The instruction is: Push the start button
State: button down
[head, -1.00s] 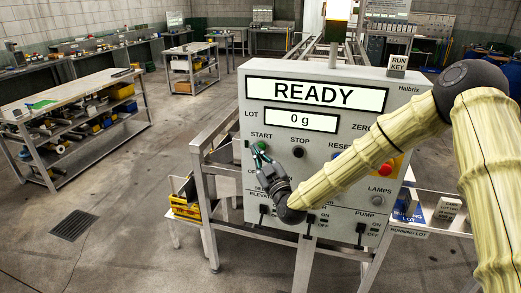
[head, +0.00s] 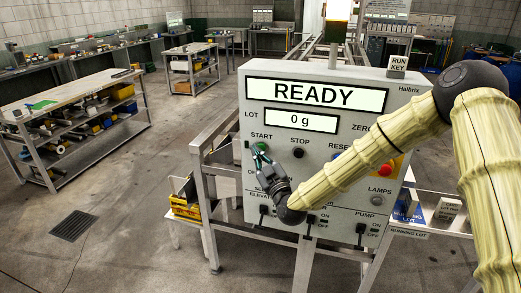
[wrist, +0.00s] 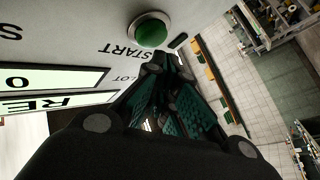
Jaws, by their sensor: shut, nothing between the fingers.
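The green start button (wrist: 151,31) shows in the wrist view, raised on the grey panel above its START label. In the head view the START label (head: 262,136) is visible, and the button (head: 261,146) is mostly covered by my gripper. My gripper (head: 257,154) is at the panel's left side, just below the START label. In the wrist view the fingertips (wrist: 160,62) are close together near the button's lower right, appearing apart from it. The fingers hold nothing. The exact gap to the panel is unclear. The display (head: 316,94) reads READY.
The control panel (head: 345,150) also carries a black STOP button (head: 298,153), a red button (head: 386,168), a lamp (head: 377,200) and lower switches. My forearm crosses the panel's right part. A workbench (head: 75,93) stands at left, with open floor before the panel.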

jog(key=shift+w+d+b, duration=0.3)
jog(key=shift+w+b, duration=0.4)
jog(key=shift+w, duration=0.15)
dwell(1.2)
jog(key=shift+s, duration=0.1)
dwell(0.4)
jog(key=shift+s+a, duration=0.3)
jog(key=shift+s, duration=0.45)
jog(key=shift+s+b, duration=0.1)
jog(key=shift+b, duration=0.2)
jog(key=shift+s+a+b, duration=0.15)
jog(key=shift+s+a, duration=0.1)
jog(key=shift+s, duration=0.5)
jog(key=shift+s+a+b, duration=0.2)
jog(key=shift+s+a, duration=0.1)
jog(key=shift+s, duration=0.5)
jog(key=shift+s+a+b, duration=0.15)
jog(key=shift+s+a, duration=0.1)
jog(key=shift+s, duration=0.5)
